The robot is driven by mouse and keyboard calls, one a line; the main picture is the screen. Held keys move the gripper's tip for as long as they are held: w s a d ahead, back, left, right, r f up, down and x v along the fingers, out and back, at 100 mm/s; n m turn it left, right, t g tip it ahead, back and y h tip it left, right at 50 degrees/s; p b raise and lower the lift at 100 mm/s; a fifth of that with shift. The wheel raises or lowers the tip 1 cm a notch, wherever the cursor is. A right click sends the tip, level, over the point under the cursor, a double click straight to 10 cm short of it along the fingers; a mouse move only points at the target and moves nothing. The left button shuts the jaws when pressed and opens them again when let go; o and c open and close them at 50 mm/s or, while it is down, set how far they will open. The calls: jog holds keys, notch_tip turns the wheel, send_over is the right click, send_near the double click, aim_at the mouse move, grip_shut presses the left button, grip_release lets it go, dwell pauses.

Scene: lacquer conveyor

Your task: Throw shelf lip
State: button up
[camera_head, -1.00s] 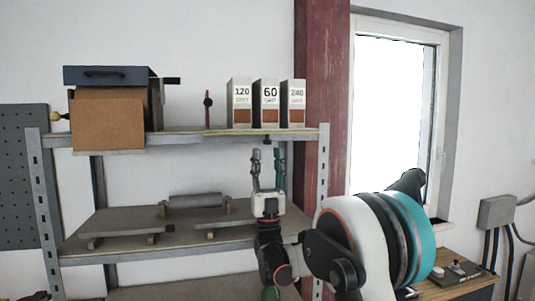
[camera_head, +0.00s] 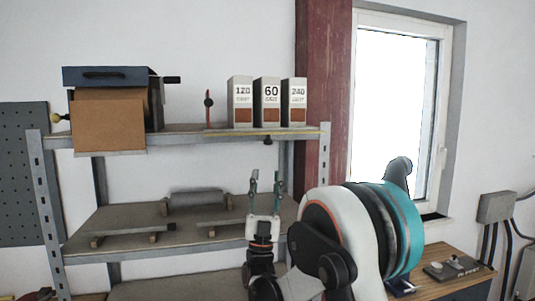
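The upper shelf's lip (camera_head: 200,137) is a grey metal front edge with a yellowish strip along its top. A small dark knob-like part (camera_head: 267,139) sits at this lip, right of its middle; its details are too small to tell. A red upright lever with a black middle (camera_head: 209,105) stands on the upper shelf. My gripper (camera_head: 265,182) points upward below the lip, with its two fingers apart and nothing between them. In the picture it is just under the dark part and does not touch it.
Three grit boxes (camera_head: 267,103) stand on the upper shelf at right. A brown box (camera_head: 109,121) and a blue case (camera_head: 105,76) are at left. The lower shelf holds a grey roller (camera_head: 197,198) and bars. A red post (camera_head: 323,90) rises behind the shelf's right end.

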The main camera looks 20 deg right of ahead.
jog(key=s+a+f+n+g+y+p, duration=0.1)
jog(key=s+a+n+g+y+p, duration=0.2)
jog(key=s+n+y+p, duration=0.35)
jog(key=w+d+r+y, duration=0.1)
jog(key=w+d+r, duration=0.2)
jog(key=w+r, duration=0.4)
notch_tip(320, 180, up, 2)
jog(key=shift+w+d+p, duration=0.3)
jog(key=shift+n, duration=0.25)
jog(key=shift+f, duration=0.1)
grip_shut()
